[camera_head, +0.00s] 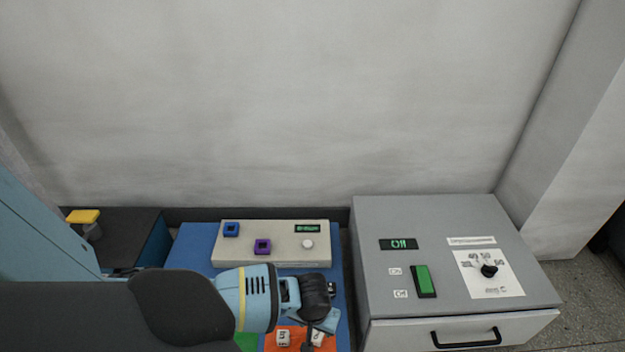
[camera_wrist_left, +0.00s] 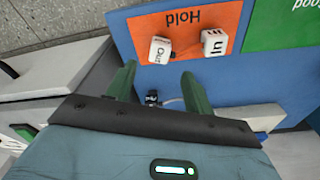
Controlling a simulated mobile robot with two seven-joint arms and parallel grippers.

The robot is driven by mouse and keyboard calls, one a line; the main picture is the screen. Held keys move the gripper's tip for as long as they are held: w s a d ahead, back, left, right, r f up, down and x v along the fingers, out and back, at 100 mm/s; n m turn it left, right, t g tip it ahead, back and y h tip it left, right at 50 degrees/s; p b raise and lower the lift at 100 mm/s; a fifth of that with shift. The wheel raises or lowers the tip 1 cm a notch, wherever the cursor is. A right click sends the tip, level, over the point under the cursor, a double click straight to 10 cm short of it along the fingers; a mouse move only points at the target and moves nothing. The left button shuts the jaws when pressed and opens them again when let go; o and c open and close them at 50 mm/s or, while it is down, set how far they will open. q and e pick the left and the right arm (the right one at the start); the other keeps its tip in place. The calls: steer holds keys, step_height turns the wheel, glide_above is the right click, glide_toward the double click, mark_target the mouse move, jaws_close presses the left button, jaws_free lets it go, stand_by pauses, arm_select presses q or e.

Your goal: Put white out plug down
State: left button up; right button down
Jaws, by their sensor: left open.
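The white Out plug (camera_head: 283,338) lies on the orange Hold area (camera_head: 270,345) of the blue board. In the left wrist view the Out plug (camera_wrist_left: 160,50) is just beyond my left gripper's fingertips. The white In plug (camera_head: 317,338) is beside it on the same orange area and also shows in the left wrist view (camera_wrist_left: 213,42). My left gripper (camera_head: 326,320) is over the board; in the wrist view its green fingers (camera_wrist_left: 158,72) are apart, with nothing gripped between them. My right gripper is not in view.
A beige panel (camera_head: 285,258) with blue and purple sockets stands at the back of the blue board. A grey box (camera_head: 420,220) with a green switch and a dial is to the right. A green area (camera_wrist_left: 285,20) adjoins the orange one. A small dark connector (camera_wrist_left: 152,97) shows between the fingers.

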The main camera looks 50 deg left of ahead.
arm_select(q)
steer(key=shift+s+d+r+p, duration=0.15)
steer(key=shift+r+p, duration=0.5)
steer(key=shift+r, duration=1.05)
steer(key=shift+s, duration=0.1)
